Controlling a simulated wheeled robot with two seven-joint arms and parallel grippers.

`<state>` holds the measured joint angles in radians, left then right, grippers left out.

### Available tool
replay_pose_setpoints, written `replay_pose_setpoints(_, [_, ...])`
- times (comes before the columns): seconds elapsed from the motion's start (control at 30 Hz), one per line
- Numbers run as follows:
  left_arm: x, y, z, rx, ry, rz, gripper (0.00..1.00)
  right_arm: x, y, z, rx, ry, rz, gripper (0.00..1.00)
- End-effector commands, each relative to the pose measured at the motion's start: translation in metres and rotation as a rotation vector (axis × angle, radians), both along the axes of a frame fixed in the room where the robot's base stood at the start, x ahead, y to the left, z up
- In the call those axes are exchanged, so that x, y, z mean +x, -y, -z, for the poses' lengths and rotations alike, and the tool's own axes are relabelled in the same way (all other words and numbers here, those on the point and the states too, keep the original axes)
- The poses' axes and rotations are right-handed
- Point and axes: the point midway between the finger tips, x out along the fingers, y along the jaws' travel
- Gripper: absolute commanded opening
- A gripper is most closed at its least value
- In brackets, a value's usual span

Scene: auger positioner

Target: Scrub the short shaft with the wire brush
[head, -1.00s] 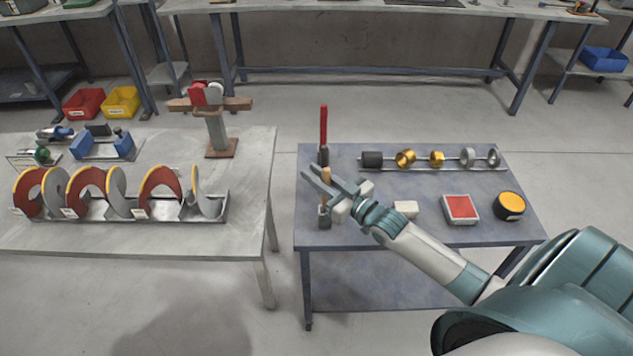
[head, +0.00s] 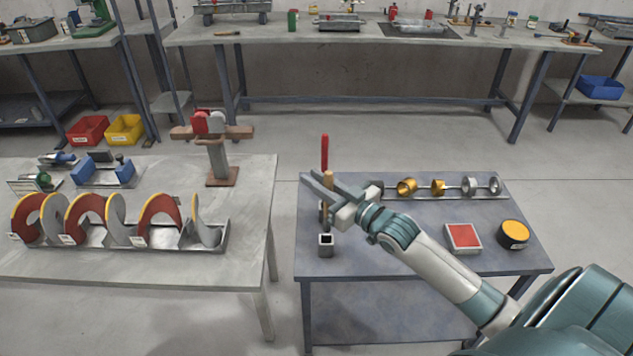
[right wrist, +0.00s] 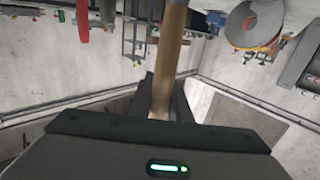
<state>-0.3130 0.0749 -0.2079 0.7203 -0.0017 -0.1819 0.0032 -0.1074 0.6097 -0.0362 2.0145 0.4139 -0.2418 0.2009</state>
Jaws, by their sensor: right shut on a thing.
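My right gripper (head: 326,189) is shut on the wooden handle (head: 328,177) of the wire brush. The brush hangs upright, its lower part (head: 324,213) just above an open square holder (head: 326,245). In the right wrist view the handle (right wrist: 171,60) runs between the fingers. On the left table, a post stand (head: 219,160) carries wooden side arms and red and grey round pieces (head: 208,122). I cannot tell for certain which piece is the short shaft. My left gripper is not in view.
Rings sit along a rack (head: 453,195); a red square pad (head: 463,238) and a yellow-topped round tin (head: 513,234) lie right. Auger pieces (head: 160,219) stand on the left table. A floor gap separates the tables.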

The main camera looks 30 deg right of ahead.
Motion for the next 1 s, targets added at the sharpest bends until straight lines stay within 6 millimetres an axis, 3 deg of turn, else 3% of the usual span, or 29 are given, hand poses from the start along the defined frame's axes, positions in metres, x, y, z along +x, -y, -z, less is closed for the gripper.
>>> replay_pose_setpoints(0.27, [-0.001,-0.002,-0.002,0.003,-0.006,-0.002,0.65,-0.004,-0.007,0.000,0.001,-0.001,-0.002,0.00])
replay_pose_setpoints(0.47, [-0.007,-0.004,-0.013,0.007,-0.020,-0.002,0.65,-0.025,-0.041,-0.002,0.002,-0.005,-0.007,0.00])
replay_pose_setpoints(0.67, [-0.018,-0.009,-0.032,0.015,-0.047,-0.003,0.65,-0.067,-0.095,-0.016,0.004,-0.004,0.013,0.00])
replay_pose_setpoints(0.8, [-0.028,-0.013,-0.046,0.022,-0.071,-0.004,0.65,-0.100,-0.127,-0.039,0.005,0.002,0.058,0.00])
replay_pose_setpoints(1.0, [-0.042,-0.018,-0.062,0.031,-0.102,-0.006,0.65,-0.138,-0.148,-0.077,0.006,0.004,0.150,0.00])
